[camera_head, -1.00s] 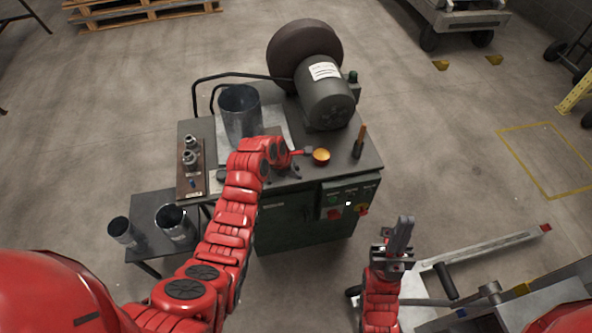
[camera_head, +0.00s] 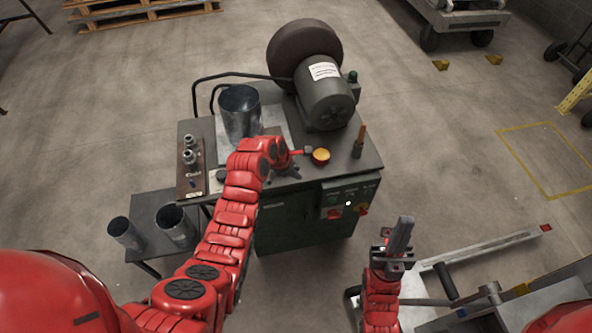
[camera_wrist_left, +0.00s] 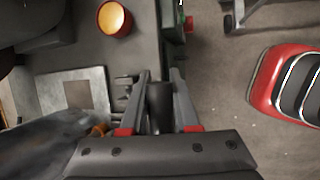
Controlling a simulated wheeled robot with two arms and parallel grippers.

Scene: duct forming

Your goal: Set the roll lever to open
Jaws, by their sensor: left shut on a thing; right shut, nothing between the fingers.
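My left gripper (camera_head: 287,170) is at the front edge of the machine's top. In the left wrist view, its two fingers (camera_wrist_left: 160,105) are shut on a dark grey cylindrical grip (camera_wrist_left: 160,103), which looks like the roll lever's handle. Its far end and mounting are hidden, so I cannot tell which position the lever is in. In the head view my arm and gripper cover it. My right gripper (camera_head: 399,236) is shut and empty, pointing up in front of the machine, apart from everything.
The machine's top (camera_head: 335,168) carries an orange-yellow round part (camera_head: 320,156), an upright orange-handled tool (camera_head: 361,138), a metal cylinder (camera_head: 240,114) and a grey motor (camera_head: 325,97). A control panel (camera_head: 346,197) is on its front. A low bench (camera_head: 150,205) with two cans stands left.

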